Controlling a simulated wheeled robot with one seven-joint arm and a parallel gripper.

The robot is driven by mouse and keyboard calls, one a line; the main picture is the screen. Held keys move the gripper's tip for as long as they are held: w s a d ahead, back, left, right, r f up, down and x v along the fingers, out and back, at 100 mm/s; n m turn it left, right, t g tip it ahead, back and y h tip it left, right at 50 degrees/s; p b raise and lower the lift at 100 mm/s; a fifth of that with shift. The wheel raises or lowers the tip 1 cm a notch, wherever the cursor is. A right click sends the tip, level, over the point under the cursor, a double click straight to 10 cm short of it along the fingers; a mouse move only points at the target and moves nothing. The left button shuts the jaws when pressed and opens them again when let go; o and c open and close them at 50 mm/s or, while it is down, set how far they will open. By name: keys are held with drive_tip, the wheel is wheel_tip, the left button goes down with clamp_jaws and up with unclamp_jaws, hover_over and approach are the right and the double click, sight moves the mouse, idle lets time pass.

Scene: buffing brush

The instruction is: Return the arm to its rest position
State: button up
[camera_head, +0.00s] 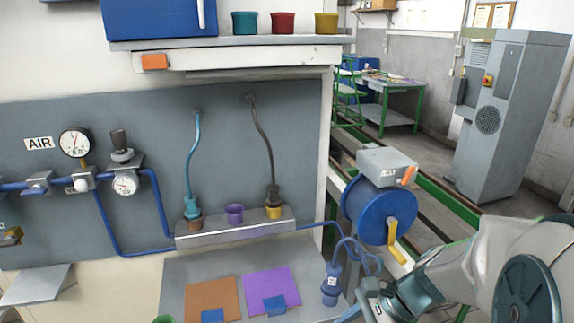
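My arm reaches in from the lower right corner, its pale grey links and dark teal joint cover filling that corner. My gripper (372,299) is at the arm's left end, low in the picture, just right of a blue cylindrical fitting (331,286) with a small white label. The fitting stands upright near the right end of the grey bench surface (185,270). A blue hose loops beside it. The fingers are small and partly mixed with the hose, so I cannot tell whether they are open or shut, or whether they touch anything.
A blue hose reel (378,212) with a yellow crank stands just above my arm. Teal and grey hoses hang to a ledge (240,229) with coloured sockets. A brown pad (212,297) and a purple pad (270,283) lie on the bench. A grey cabinet (512,115) stands behind, right.

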drive_tip(key=s+d+r+n+t+h, duration=0.3)
drive_tip(key=r+n+h, duration=0.4)
drive_tip(key=n, duration=0.8)
drive_tip(key=shift+s+n, duration=0.3)
drive_tip(key=shift+s, duration=0.1)
